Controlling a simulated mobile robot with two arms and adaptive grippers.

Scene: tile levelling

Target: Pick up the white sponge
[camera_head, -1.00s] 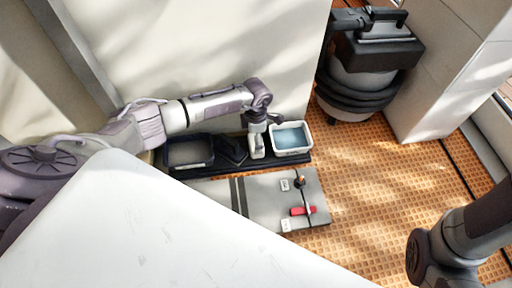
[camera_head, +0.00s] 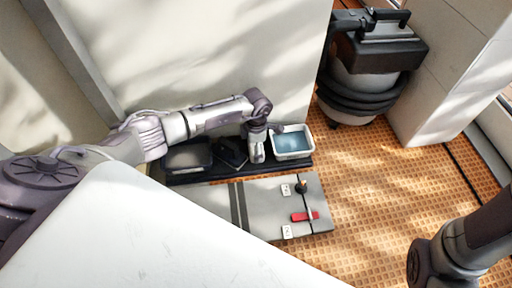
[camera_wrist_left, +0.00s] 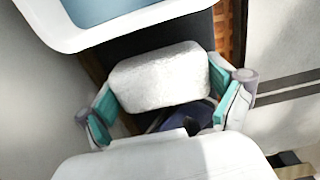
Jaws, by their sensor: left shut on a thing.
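The white sponge (camera_wrist_left: 160,76) is a rounded white block in the left wrist view. It lies between the two teal-padded fingers of my left gripper (camera_wrist_left: 165,100), which is shut on it. In the head view my left gripper (camera_head: 257,155) is over the dark tray, just left of the white water tub, and its own wrist hides the sponge. My right arm (camera_head: 455,245) shows at the lower right of the head view; its fingertips are not in view.
The white tub of blue water (camera_head: 291,142) stands right of the gripper, with a dark bin (camera_head: 188,157) to the left. A grey tile panel (camera_head: 265,205) with a red-handled tool (camera_head: 305,215) lies in front. A vacuum (camera_head: 365,75) stands at the back right.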

